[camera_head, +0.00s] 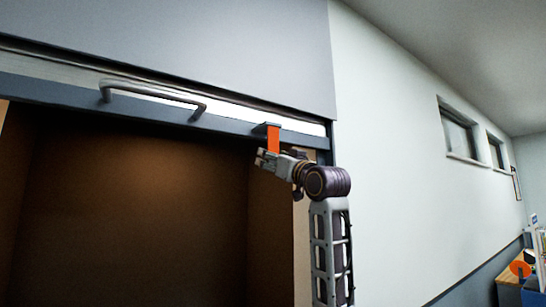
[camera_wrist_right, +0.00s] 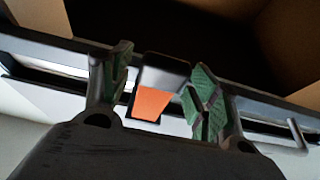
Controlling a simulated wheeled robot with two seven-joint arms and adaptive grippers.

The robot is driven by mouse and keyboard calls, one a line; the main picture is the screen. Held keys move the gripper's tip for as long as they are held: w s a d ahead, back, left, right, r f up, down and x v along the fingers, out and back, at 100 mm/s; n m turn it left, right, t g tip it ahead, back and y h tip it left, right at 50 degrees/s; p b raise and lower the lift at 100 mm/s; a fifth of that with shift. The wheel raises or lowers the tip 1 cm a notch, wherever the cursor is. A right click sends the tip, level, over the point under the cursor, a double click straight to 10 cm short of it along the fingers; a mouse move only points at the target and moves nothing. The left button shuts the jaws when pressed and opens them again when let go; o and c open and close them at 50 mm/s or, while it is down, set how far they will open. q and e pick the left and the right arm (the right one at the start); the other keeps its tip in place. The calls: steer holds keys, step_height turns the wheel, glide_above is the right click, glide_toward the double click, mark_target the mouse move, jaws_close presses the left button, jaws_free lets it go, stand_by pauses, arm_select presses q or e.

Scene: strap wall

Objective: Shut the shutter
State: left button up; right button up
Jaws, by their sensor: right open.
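The shutter is raised; its dark bottom rail (camera_head: 60,93) runs across the top of a dark opening. A curved grey handle (camera_head: 150,94) is fixed on the rail's left part. An orange strap (camera_head: 273,139) hangs short from a dark bracket near the rail's right end. My right gripper (camera_head: 263,158) is just below and left of the strap in the head view. In the right wrist view the orange strap (camera_wrist_right: 151,103) shows between the two green-padded fingers of the open right gripper (camera_wrist_right: 160,90), with visible space on both sides. My left gripper is not in view.
The opening shows a brown interior (camera_head: 140,200). A grey housing panel (camera_head: 200,45) is above. A pale wall (camera_head: 400,170) with small high windows (camera_head: 458,132) runs to the right. An orange round object (camera_head: 520,269) stands far right.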

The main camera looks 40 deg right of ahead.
steer(key=shift+w, duration=0.2)
jaws_close()
stand_by(0.5)
